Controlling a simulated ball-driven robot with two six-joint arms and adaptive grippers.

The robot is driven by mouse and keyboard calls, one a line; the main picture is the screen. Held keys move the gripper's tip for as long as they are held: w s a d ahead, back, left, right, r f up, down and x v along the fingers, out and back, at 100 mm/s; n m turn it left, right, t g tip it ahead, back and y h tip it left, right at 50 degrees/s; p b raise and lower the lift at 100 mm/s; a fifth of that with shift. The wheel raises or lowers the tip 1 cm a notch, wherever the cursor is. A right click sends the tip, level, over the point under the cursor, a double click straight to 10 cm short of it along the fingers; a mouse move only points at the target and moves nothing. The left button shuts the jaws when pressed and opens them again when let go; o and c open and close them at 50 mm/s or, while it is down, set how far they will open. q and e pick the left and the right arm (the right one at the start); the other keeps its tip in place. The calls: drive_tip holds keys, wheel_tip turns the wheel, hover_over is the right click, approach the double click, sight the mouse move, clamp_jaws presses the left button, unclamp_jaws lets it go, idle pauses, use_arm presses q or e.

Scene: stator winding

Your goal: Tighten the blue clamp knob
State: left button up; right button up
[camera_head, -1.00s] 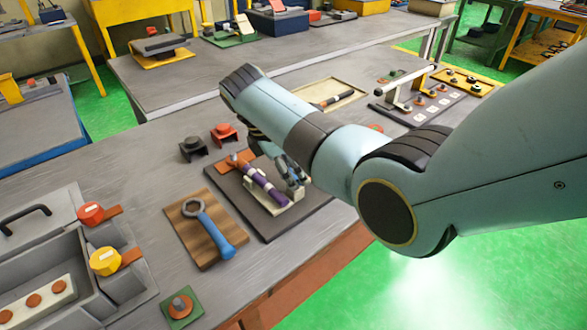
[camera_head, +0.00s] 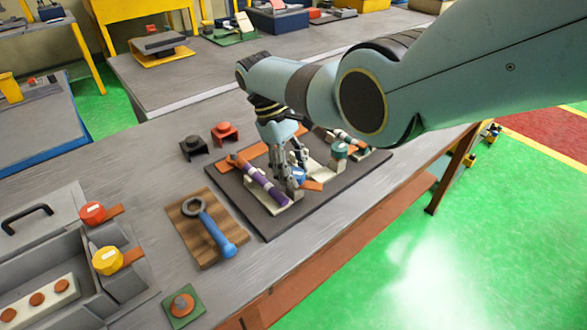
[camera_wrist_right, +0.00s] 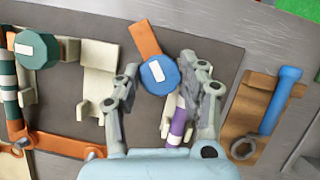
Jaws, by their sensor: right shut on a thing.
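The blue clamp knob (camera_wrist_right: 160,75) has a white label and an orange arm, and sits between the fingers of my right gripper (camera_wrist_right: 159,62) in the wrist view. In the head view the right gripper (camera_head: 294,183) points down over the dark board (camera_head: 268,229), and the blue knob (camera_head: 299,175) is partly hidden behind its fingers. The right gripper is shut on the knob. A purple-wrapped rod (camera_head: 265,185) lies in a cream holder beside it, and also shows in the wrist view (camera_wrist_right: 177,127). My left gripper is not in view.
A green knob (camera_head: 340,151) stands on the same board, right of my gripper. A blue-handled wrench (camera_head: 216,229) lies on a wooden board (camera_head: 187,225). Red (camera_head: 92,212) and yellow (camera_head: 107,260) knobs stand by a grey tray at the left. The board's right side borders the table edge.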

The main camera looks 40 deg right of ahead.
drive_tip(key=m, duration=0.2)
drive_tip(key=m+y, duration=0.1)
drive_tip(key=shift+w+d+r+m, duration=0.15)
drive_tip(key=shift+d+r+m, duration=0.05)
drive_tip(key=shift+m, duration=0.2)
drive_tip(key=m+y+p, duration=0.1)
drive_tip(key=m, duration=0.2)
drive_tip(key=shift+r+m+y, duration=0.1)
drive_tip(key=shift+m+y, duration=0.2)
drive_tip(key=shift+y, duration=0.1)
drive_tip(key=m+y+p, duration=0.1)
drive_tip(key=m+p, duration=0.1)
drive_tip(key=m, duration=0.1)
drive_tip(key=shift+d+m+t, duration=0.1)
drive_tip(key=shift+m+t, duration=0.3)
drive_tip(key=m+t+y+p, duration=0.1)
drive_tip(key=m+p, duration=0.1)
drive_tip(key=m, duration=0.2)
drive_tip(key=shift+d, duration=0.1)
drive_tip(key=m+t+y+p, duration=0.1)
drive_tip(key=m, duration=0.3)
drive_tip(key=shift+t, duration=0.3)
drive_tip(key=m+t, duration=0.1)
drive_tip(key=m, duration=0.1)
drive_tip(key=m+t, duration=0.1)
drive_tip(key=m, duration=0.1)
drive_tip(key=shift+s+m, duration=0.2)
drive_tip(key=shift+m, duration=0.2)
